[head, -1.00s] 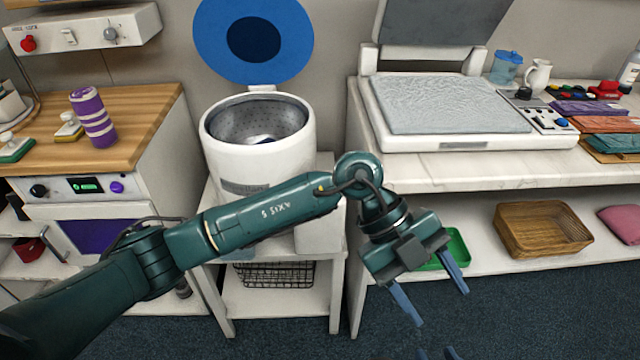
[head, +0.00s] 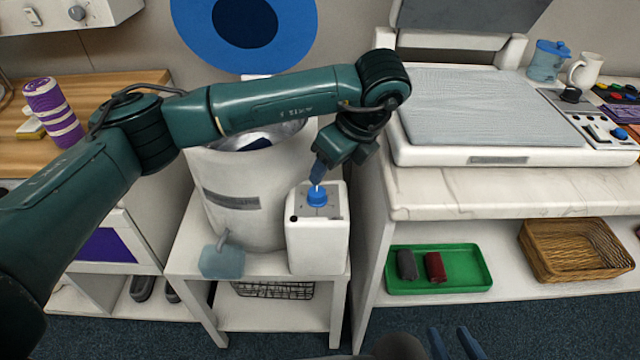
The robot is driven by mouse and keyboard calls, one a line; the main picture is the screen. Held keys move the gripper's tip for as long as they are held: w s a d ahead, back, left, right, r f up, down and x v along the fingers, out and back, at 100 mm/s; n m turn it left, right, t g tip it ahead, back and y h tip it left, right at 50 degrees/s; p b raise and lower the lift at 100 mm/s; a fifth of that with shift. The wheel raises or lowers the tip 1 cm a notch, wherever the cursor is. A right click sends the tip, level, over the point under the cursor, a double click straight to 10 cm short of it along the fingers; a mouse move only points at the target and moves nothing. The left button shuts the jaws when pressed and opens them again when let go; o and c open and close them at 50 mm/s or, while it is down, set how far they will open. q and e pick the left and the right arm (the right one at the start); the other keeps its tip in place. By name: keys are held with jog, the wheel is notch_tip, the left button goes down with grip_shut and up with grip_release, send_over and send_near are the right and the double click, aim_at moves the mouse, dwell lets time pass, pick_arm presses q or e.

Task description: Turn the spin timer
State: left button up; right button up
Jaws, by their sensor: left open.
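The spin timer is a blue round knob (head: 317,197) on top of a white box (head: 318,248), beside the white spinner drum (head: 238,195). My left gripper (head: 318,180) points down directly over the knob, its blue fingertips at or just above it. Its jaws are open, seen nearly edge-on; whether the fingers straddle the knob cannot be told. My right gripper (head: 454,344) shows only at the bottom edge, its two blue fingers apart and nothing between them.
The drum's blue lid (head: 192,30) stands open behind. A white press (head: 480,157) on the counter is close to the right of my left wrist. A green tray (head: 440,286) with two rolls and a wicker basket (head: 575,255) sit on the lower shelf.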

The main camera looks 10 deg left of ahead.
aim_at(317, 191)
pick_arm(q)
jog(key=x, duration=0.9)
jog(key=shift+w+f, duration=0.1)
jog(key=shift+f, duration=0.15)
jog(key=shift+c, duration=0.3)
jog(key=c, duration=0.9)
